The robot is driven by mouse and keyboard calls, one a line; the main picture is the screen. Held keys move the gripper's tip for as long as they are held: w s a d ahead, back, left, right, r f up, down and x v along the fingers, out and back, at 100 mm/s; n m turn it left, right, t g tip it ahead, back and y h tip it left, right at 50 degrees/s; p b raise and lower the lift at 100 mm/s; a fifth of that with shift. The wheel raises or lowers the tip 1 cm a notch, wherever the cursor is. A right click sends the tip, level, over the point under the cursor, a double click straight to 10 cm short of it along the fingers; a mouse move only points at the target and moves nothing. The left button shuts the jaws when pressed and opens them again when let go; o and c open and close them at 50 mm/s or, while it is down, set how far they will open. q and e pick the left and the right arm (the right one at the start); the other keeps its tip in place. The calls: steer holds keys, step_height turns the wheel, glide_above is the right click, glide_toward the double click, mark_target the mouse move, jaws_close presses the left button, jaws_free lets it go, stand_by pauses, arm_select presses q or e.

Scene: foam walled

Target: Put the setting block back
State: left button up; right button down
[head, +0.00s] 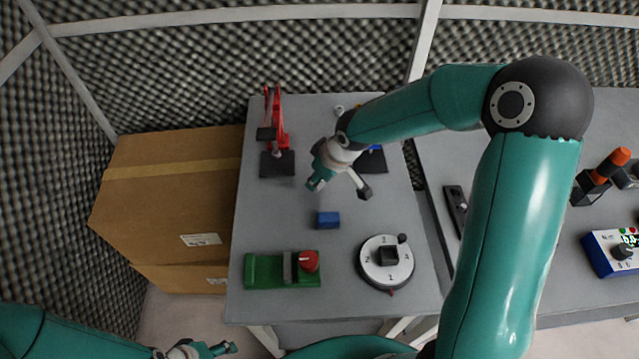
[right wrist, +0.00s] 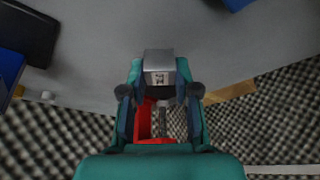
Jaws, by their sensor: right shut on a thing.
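My right gripper (head: 317,184) is above the middle of the grey table. In the right wrist view its fingers (right wrist: 160,88) are shut on a small silver-grey block with a printed mark (right wrist: 160,68), which I take to be the setting block. The block is held clear of the table; in the head view I cannot make it out at the fingertips. A blue block-shaped piece (head: 328,220) sits on the table below the gripper, nearer the front. My left gripper (head: 212,350) is at the bottom edge, and its jaw state is unclear.
A red toggle clamp (head: 278,130) stands at the back left. A green fixture with a red knob (head: 265,270) and a round dial (head: 387,262) stand at the front. A dark item with blue (head: 372,160) is partly behind my arm. Cardboard boxes (head: 170,190) stand left of the table.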

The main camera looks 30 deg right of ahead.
mark_target(322, 182)
step_height(322, 182, down, 3)
steer(key=shift+r, duration=0.1)
steer(key=c, duration=0.8)
jaws_free()
steer(key=shift+c, duration=0.2)
steer(key=v, duration=1.2)
